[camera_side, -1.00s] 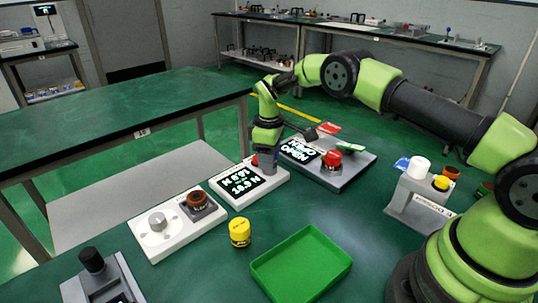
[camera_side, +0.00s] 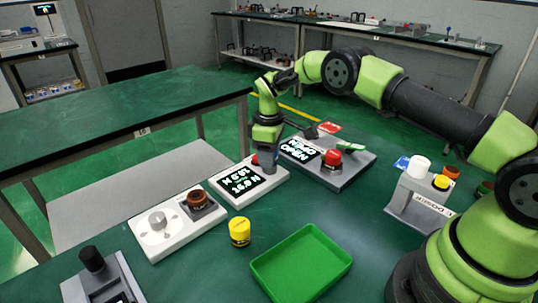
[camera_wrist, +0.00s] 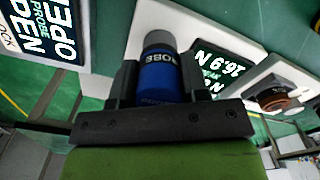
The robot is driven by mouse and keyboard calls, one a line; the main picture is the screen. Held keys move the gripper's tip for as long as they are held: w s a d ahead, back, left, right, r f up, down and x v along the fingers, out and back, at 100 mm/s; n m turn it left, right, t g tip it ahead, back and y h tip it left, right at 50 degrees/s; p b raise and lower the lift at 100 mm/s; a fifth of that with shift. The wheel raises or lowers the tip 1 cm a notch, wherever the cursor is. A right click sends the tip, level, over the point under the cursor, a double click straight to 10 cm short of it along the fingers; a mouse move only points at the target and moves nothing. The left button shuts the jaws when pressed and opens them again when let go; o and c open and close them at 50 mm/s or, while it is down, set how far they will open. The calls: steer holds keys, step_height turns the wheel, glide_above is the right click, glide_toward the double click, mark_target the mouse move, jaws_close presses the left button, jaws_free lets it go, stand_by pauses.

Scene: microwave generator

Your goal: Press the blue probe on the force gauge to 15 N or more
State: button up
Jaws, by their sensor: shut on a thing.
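My gripper (camera_side: 267,158) is over the far edge of the white force gauge (camera_side: 272,184). In the wrist view its two fingers are shut on the blue probe (camera_wrist: 158,82), which has a grey tip (camera_wrist: 158,39). The probe points away from the gripper, with its tip over the white gauge body. In the side view the probe is hidden by the gripper, so I cannot tell if the tip touches the gauge. The gauge's black display (camera_side: 240,182) shows inverted white text; it also shows in the wrist view (camera_wrist: 222,70), apparently reading 26.9 N, though the first digit is unclear.
A grey unit with a red button (camera_side: 332,157) and an OPEN display (camera_side: 300,150) stands behind right. A white dial box (camera_side: 158,238) is at left. A yellow cylinder (camera_side: 240,232) and green tray (camera_side: 268,271) are in front. A grey stand (camera_side: 408,205) is at right.

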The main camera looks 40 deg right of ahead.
steer(key=shift+r, duration=3.25)
steer(key=shift+r, duration=0.1)
steer(key=shift+s+a+r, duration=0.1)
steer(key=shift+s+r, duration=0.1)
steer(key=shift+r, duration=0.1)
steer(key=s+a+r+m, duration=0.3)
steer(key=s+r+m, duration=0.3)
steer(key=s+r, duration=0.3)
steer(key=s, duration=0.4)
steer(key=shift+s+r, duration=0.2)
steer(key=shift+s, duration=0.05)
steer(key=shift+a, duration=0.1)
